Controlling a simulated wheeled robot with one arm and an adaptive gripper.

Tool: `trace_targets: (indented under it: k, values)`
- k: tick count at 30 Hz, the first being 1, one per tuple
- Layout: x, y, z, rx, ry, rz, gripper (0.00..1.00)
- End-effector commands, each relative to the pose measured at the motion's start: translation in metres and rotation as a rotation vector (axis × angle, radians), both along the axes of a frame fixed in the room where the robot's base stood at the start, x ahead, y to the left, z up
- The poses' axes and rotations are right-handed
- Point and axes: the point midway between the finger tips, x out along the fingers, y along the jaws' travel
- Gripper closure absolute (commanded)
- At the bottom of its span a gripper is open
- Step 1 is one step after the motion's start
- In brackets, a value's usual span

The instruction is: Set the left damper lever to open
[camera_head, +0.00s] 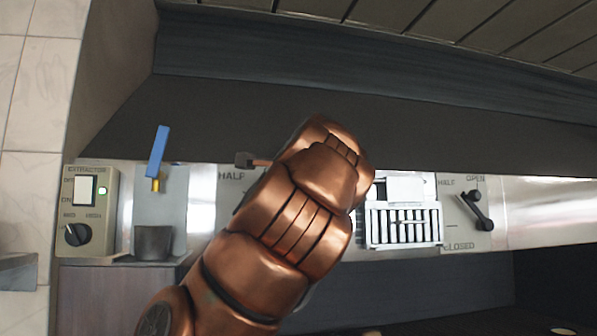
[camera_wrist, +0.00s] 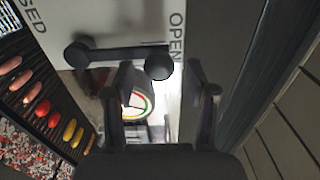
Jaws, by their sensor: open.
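The left damper lever (camera_wrist: 118,56) is a black bar with a round knob at each end, on a pale plate in the wrist view. One end lies near the OPEN label (camera_wrist: 176,35), the other toward the partly cut-off CLOSED label (camera_wrist: 34,14). I cannot tell which end is the pivot. My gripper (camera_wrist: 165,75) is open, its two dark fingers appearing on either side of the end near OPEN. Contact cannot be told. In the head view my copper arm hides this lever and most of its plate; a HALF label (camera_head: 231,175) shows.
A second damper lever (camera_head: 482,210) is on the right plate. Between them is a white slatted box (camera_head: 403,222). The wrist view shows a round gauge (camera_wrist: 137,103), grilled food (camera_wrist: 43,107) and embers (camera_wrist: 30,150).

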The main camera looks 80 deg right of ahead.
Motion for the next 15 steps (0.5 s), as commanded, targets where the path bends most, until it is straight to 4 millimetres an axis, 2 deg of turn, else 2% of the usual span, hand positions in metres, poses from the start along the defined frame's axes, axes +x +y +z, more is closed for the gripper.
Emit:
trace_targets:
  k: [9, 15]
  values:
    - [-0.019, 0.047, 0.000, -0.001, -0.001, -0.001, 0.43]
    - [-0.026, 0.069, 0.000, -0.001, -0.001, 0.004, 0.43]
